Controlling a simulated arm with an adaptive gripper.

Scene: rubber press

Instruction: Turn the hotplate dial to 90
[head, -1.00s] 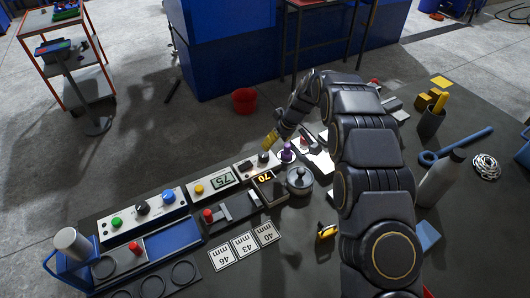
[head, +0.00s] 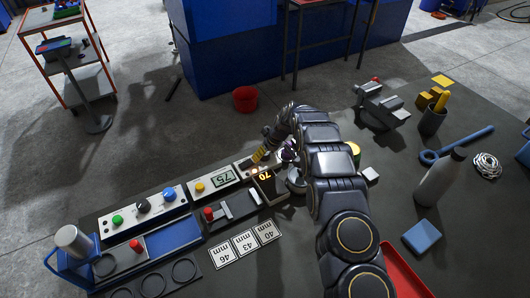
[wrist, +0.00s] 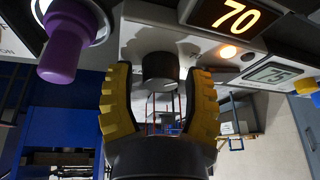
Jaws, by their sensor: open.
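The hotplate display (head: 265,175) reads 70 in orange; it also shows in the wrist view (wrist: 235,17). A small orange lamp glows beside it in the wrist view. The dark hotplate dial (wrist: 160,70) is in the wrist view, between the tips of my gripper (wrist: 160,92). The two yellow ribbed fingers are spread on either side of it, with gaps visible. In the head view my gripper (head: 257,156) is over the hotplate's control panel, and my arm and fingers hide the dial there.
A purple-knobbed part (wrist: 60,58) is close to the left finger in the wrist view. A panel with a 75 display (head: 223,178) and yellow button adjoins the hotplate. A metal pot (head: 296,182) is partly hidden by my arm. A bottle (head: 438,180) stands at right.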

